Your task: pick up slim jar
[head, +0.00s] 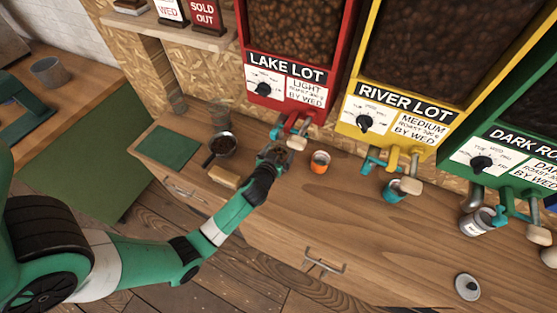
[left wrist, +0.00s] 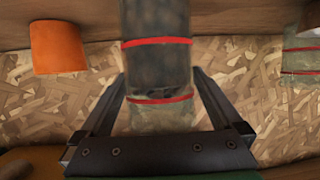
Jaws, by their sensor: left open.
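The slim jar (left wrist: 157,55) is a clear cylinder with red rings and dark contents, seen in the left wrist view. It stands between the two spread fingers of my left gripper (left wrist: 165,95), with a gap visible near the fingertips. In the head view my left gripper (head: 274,155) is over the wooden counter below the red dispenser and mostly hides this jar. My left gripper is open. My right gripper is not in view.
A dispenser spout (head: 297,126) hangs just behind.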

